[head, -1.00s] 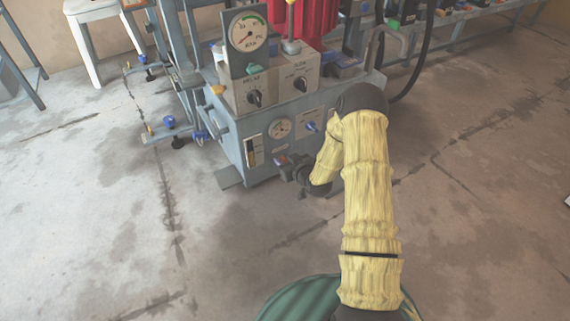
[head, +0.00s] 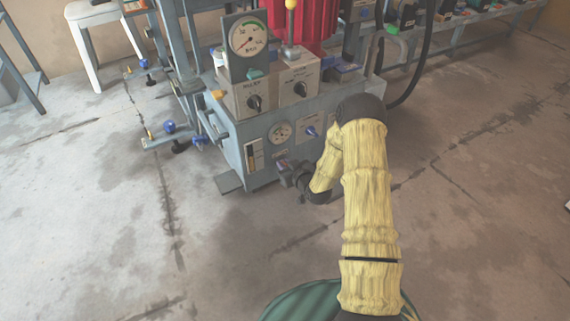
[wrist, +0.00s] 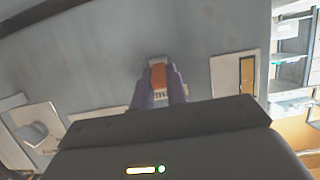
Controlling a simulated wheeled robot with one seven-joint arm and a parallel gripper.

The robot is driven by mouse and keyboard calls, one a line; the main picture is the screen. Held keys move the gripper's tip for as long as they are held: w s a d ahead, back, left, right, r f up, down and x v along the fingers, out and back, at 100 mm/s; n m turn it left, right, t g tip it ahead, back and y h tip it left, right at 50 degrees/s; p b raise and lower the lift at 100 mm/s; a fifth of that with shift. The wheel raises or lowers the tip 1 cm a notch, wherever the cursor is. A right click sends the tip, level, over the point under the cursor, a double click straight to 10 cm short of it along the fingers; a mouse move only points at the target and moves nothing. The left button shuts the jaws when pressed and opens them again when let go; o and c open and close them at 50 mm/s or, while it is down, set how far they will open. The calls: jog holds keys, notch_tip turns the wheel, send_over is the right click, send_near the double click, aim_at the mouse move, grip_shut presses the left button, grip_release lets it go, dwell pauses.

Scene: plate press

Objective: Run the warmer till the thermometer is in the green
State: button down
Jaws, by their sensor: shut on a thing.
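The large round dial (head: 249,37) stands on top of the machine. It has a green arc at its upper right, and its needle points to the lower left, outside the green. A smaller round dial (head: 280,132) is on the machine's front; I cannot read its marks or tell which dial is the thermometer. My gripper (head: 282,164) is at the low front panel, below the small dial. In the wrist view my gripper (wrist: 158,88) is shut on a small orange switch (wrist: 158,76) on the grey panel. A label beside the switch is partly hidden.
Two boxes with black knobs (head: 254,102) (head: 300,89) sit on the machine's top. A sight strip (head: 254,155) and a blue knob (head: 311,131) are on its front. A black hose (head: 413,75) hangs at the right. The floor (head: 90,220) in front is clear.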

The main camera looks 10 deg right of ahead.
jog(key=t, duration=0.1)
jog(key=f+t, duration=0.1)
jog(key=shift+s+f+t+y, duration=0.1)
jog(key=shift+s+t+y, duration=0.2)
jog(key=shift+y, duration=0.1)
jog(key=shift+d+f+t+y, duration=0.1)
jog(key=shift+f+t+y, duration=0.2)
jog(key=shift+t, duration=0.55)
jog(key=shift+f+t+y, duration=0.15)
jog(key=shift+t+y, duration=0.15)
jog(key=shift+t, duration=0.55)
jog(key=c, duration=1.4)
grip_release()
jog(key=shift+s+p, duration=0.1)
jog(key=shift+p, duration=0.2)
jog(key=r+p+v, duration=0.2)
jog(key=p+v, duration=0.8)
jog(key=v, duration=0.6)
jog(key=shift+s+d+r, duration=0.2)
jog(key=shift+s, duration=0.3)
